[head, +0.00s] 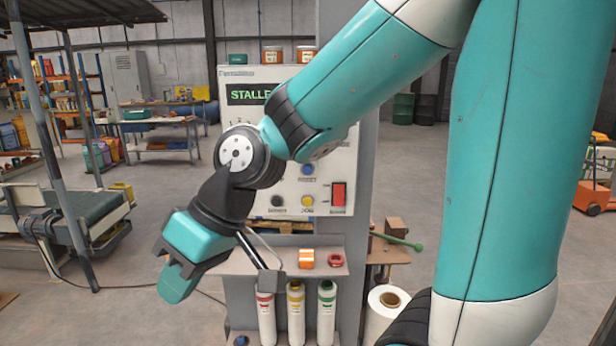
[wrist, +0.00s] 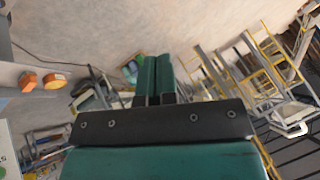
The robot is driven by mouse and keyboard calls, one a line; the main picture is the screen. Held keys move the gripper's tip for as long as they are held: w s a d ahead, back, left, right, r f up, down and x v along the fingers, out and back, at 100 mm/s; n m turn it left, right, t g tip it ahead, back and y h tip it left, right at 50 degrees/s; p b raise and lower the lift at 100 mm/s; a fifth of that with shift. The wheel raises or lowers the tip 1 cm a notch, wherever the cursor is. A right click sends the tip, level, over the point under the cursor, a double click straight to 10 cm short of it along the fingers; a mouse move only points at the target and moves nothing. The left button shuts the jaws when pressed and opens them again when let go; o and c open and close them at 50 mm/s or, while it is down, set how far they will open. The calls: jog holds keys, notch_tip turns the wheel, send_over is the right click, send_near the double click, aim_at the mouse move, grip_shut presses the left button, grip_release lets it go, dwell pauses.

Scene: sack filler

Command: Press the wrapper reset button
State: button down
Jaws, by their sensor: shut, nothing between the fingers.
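A grey-white control panel (head: 345,160) stands in the middle of the head view, partly hidden by my arm. On it is a round blue button (head: 307,169) with a label below that seems to read RESET. The green-lit display (head: 248,95) shows "STALLE", its rest hidden behind my arm. My gripper (head: 176,288) is left of and below the panel, tilted down, apart from the blue button. Its fingers also show in the wrist view (wrist: 155,78), closed together with nothing between them. The button is not identifiable in the wrist view.
Below the blue button are a black button (head: 278,200), a yellow button (head: 307,200) and a red switch (head: 339,193). A shelf (head: 280,264) juts out under the panel, with bottles below. A conveyor (head: 80,208) stands left. Open floor lies between conveyor and panel.

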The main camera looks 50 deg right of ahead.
aim_at(307, 170)
jog(key=w+d+f+m+t+h+b, duration=0.1)
jog(key=w+d+f+m+t+b, duration=0.2)
jog(key=w+d, duration=0.55)
jog(key=w+d+m+t, duration=0.4)
jog(key=w+d+t, duration=0.2)
jog(key=d, duration=0.5)
jog(key=s+d+f+m+t+h+b, duration=0.1)
jog(key=d+m+t+h, duration=0.3)
jog(key=d, duration=1.6)
jog(key=m+h, duration=0.2)
jog(key=shift+s+d+f+h+b, duration=0.15)
jog(key=shift+s+f+h+b, duration=0.05)
jog(key=shift+s+h+b, duration=0.2)
jog(key=shift+w, duration=0.1)
jog(key=w+d+p, duration=0.4)
jog(key=w+d, duration=0.1)
jog(key=d, duration=0.1)
jog(key=shift+w+d+p, duration=0.3)
jog(key=shift+d+p, duration=0.05)
